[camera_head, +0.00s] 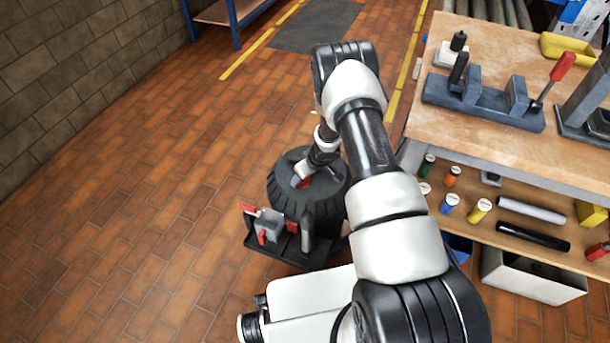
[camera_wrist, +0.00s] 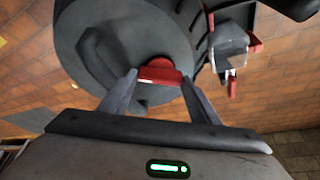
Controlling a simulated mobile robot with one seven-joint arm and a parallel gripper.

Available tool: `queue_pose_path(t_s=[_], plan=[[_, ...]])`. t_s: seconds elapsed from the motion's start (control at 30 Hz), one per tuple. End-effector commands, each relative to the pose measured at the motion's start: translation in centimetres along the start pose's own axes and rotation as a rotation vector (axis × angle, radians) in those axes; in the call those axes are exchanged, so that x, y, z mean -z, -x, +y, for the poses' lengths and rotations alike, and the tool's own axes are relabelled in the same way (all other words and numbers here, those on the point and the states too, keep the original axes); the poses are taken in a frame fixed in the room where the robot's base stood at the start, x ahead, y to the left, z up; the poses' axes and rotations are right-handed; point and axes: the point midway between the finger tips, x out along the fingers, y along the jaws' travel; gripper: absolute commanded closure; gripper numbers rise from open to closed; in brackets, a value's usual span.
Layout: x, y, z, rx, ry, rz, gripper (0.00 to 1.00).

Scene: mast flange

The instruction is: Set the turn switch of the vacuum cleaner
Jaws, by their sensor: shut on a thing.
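The vacuum cleaner (camera_head: 285,180) is a dark, round, ribbed drum on the brick floor, left of the workbench. Its dark lid (camera_wrist: 85,35) fills the upper left of the wrist view. The red turn switch (camera_wrist: 160,72) sits on the lid, between my fingertips. My gripper (camera_wrist: 160,80) is shut on the switch, with one finger at each side of it. In the head view my gripper (camera_head: 303,180) reaches down onto the top of the drum, and only a little red of the switch shows there. The switch's exact setting cannot be read.
A dark tray with a grey block and red parts (camera_head: 268,224) stands at the drum's near side. The wooden workbench (camera_head: 490,50) on the right carries clamps and fixtures, with a shelf of coloured cylinders below. The brick floor (camera_head: 150,200) on the left is clear.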

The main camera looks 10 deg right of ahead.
Motion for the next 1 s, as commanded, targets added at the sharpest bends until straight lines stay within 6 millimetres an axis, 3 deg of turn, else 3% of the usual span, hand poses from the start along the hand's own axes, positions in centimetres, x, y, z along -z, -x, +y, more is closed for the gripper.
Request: queue_pose_path(t_s=[1.0], plan=[[0.28, -0.15, -0.70, -0.349, -0.840, -0.001, 0.66]])
